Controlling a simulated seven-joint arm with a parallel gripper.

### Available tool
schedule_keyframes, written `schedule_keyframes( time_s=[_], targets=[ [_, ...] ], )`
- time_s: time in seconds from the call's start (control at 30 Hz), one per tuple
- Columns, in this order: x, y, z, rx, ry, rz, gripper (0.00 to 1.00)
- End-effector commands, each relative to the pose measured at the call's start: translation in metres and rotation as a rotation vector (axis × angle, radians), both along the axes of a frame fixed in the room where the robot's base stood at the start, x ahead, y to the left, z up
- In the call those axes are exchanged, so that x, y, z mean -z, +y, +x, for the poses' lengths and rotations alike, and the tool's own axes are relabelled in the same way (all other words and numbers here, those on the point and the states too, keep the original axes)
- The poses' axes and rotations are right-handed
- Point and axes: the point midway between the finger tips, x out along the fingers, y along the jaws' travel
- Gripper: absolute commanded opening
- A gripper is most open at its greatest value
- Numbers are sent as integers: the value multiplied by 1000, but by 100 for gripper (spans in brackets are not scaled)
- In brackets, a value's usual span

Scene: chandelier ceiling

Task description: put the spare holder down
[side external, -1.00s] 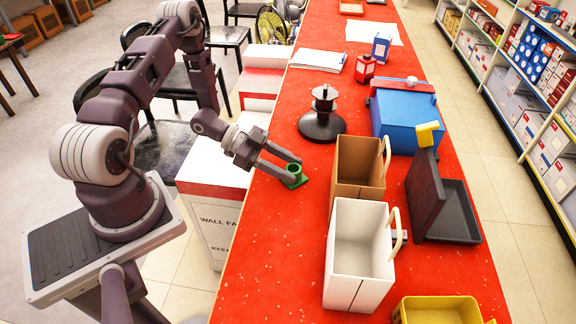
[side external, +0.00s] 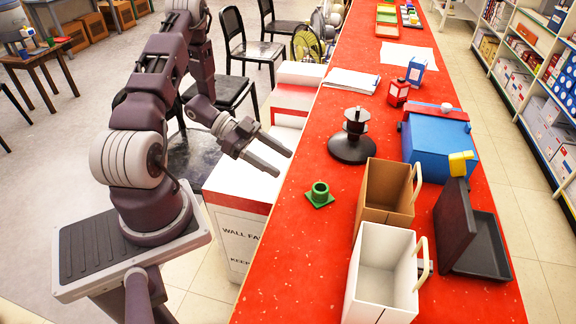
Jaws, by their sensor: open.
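A small green holder (side external: 320,195), a square base with a round hollow collar, stands upright on the red counter (side external: 290,265), left of the brown box. My gripper (side external: 285,164) is open and empty. It is up and to the left of the green holder, near the counter's left edge, clear of it. I cannot tell whether this green piece is the spare holder, though it is the only such piece I see near my gripper.
A black stand (side external: 353,140) is behind the holder. A brown box (side external: 380,190) and a white box (side external: 372,285) stand to its right. A blue case (side external: 440,145) and an open black case (side external: 485,250) are farther right. The counter in front of the holder is clear.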

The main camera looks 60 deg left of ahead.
Motion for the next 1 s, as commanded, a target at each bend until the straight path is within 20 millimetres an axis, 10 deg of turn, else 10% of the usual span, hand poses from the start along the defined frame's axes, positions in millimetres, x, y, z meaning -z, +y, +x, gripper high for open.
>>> schedule_keyframes(
  time_s=[0.17,0.27,0.37,0.5,0.73,1.0],
  targets=[
    [-39,30,73,-173,-9,356,59],
    [-102,48,116,-400,-9,602,59],
    [-180,44,118,-662,18,732,59],
    [-256,-8,44,-969,166,665,59],
    [-256,-127,-112,-962,533,366,59],
    [-250,-156,-149,-898,632,305,59]
  ],
)
